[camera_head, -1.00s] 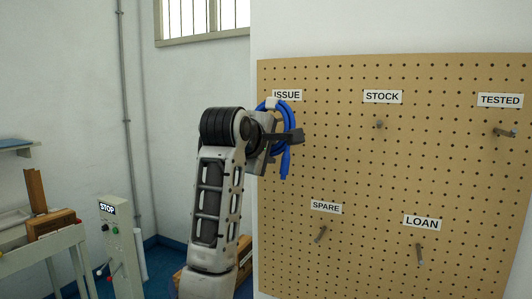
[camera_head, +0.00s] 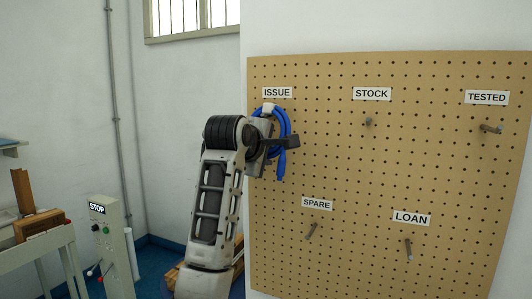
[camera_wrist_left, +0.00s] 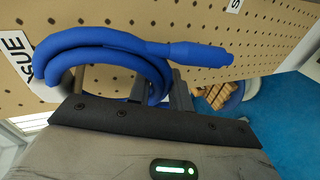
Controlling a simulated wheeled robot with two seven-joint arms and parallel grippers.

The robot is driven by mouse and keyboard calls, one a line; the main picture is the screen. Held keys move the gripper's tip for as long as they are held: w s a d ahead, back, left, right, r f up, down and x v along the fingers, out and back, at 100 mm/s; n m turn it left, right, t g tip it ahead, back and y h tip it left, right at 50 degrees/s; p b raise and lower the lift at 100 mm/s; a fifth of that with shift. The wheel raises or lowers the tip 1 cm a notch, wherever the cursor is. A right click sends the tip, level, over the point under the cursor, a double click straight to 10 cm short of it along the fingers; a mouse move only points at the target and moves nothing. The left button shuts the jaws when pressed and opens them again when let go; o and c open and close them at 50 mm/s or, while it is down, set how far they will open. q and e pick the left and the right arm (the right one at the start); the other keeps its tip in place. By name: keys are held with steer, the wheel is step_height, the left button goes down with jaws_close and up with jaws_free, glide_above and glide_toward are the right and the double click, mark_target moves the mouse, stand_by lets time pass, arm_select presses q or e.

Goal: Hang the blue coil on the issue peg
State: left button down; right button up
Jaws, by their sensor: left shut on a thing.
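The blue coil (camera_head: 282,123) hangs at my left gripper (camera_head: 284,143), just below the ISSUE label (camera_head: 277,92), with its loose end pointing down. In the left wrist view the coil (camera_wrist_left: 105,42) loops around the dark jaws of my left gripper (camera_wrist_left: 160,90), which are shut on it. Its thicker plug end sticks out to the right. The issue peg cannot be made out; the coil and gripper cover that part of the board. A pale piece shows at the coil's top, but I cannot tell what it is. My right gripper is not in view.
The pegboard (camera_head: 350,165) also carries the STOCK peg (camera_head: 369,122), TESTED peg (camera_head: 490,129), SPARE peg (camera_head: 311,231) and LOAN peg (camera_head: 409,250), all bare. A STOP post (camera_head: 112,245) and a bench (camera_head: 40,243) stand at the left.

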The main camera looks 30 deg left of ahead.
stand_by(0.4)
arm_select(q)
steer(key=c, duration=1.2)
jaws_free()
